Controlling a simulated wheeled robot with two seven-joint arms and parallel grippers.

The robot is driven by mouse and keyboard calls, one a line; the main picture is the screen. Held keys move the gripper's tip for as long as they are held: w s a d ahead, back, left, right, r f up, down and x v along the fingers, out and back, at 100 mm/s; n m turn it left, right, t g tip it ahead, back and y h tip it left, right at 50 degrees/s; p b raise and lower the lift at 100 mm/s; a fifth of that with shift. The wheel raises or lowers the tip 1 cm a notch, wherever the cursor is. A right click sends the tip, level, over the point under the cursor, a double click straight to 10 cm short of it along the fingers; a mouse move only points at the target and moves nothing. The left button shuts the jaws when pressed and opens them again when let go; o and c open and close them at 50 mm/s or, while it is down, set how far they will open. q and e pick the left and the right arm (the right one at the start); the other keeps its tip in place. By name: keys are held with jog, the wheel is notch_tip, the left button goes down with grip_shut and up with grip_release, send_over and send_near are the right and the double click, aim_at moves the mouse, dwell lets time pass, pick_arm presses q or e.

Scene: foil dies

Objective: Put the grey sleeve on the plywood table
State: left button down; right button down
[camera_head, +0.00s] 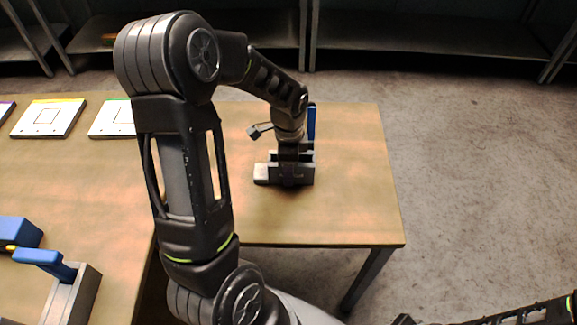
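The plywood table (350,205) has a light wooden top and fills the middle and left of the head view. My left arm reaches over it, and its gripper (289,168) points down at a grey metal block-shaped piece (264,172) near the right part of the top. The wrist hides much of that piece and the fingers, so I cannot tell whether they grip it. A blue upright handle (311,120) stands just behind it. I cannot tell for sure which grey thing is the sleeve. My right gripper is out of view; only part of that arm shows at lower right.
Another grey fixture (82,297) with a blue handle (45,260) stands at the lower left, beside a blue block (18,232). White cards (50,118) lie along the far left. The table's right side is clear. Metal shelves (430,35) stand behind.

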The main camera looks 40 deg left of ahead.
pick_arm(q)
jog(key=shift+f, duration=0.2)
jog(key=c, duration=0.6)
grip_release()
notch_tip(320, 180, up, 12)
jog(key=b, duration=0.1)
jog(key=shift+r, duration=0.15)
dwell(0.8)
